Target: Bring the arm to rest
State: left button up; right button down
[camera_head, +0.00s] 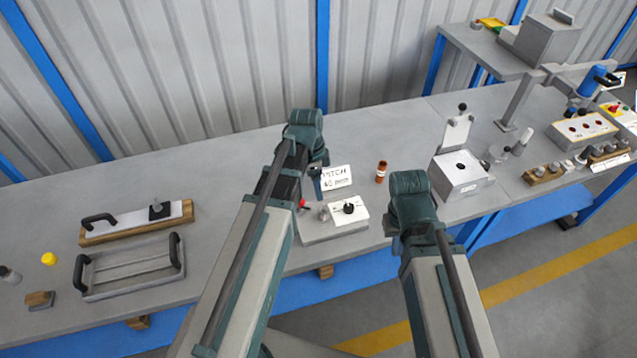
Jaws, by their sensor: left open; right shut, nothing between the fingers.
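My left arm reaches in from the bottom left, and its gripper (316,184) is small and partly hidden below the dark teal joint. It is open with nothing seen in it, beside the sign on the table. My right arm comes up from the bottom right. Its gripper (391,228) is mostly hidden behind the teal joint and is shut and empty, near the table's front edge. Both arms are bent, and parts of them cover the table behind.
A light fixture block (334,228) with a black knob lies between the arms. A lettered sign (336,178) and brown bottle (381,172) stand behind it. A grey handled tray (128,270) and wooden-based plate (136,222) lie left. A white box (461,176) stands right. The table's (235,165) back middle is clear.

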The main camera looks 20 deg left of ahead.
pick_arm(q)
jog(key=shift+d, duration=0.1)
jog(key=s+d+n+y, duration=0.2)
jog(key=s+d+n, duration=0.8)
jog(key=s+d, duration=0.2)
jog(key=shift+s+g+y, duration=0.3)
jog(key=shift+s, duration=0.6)
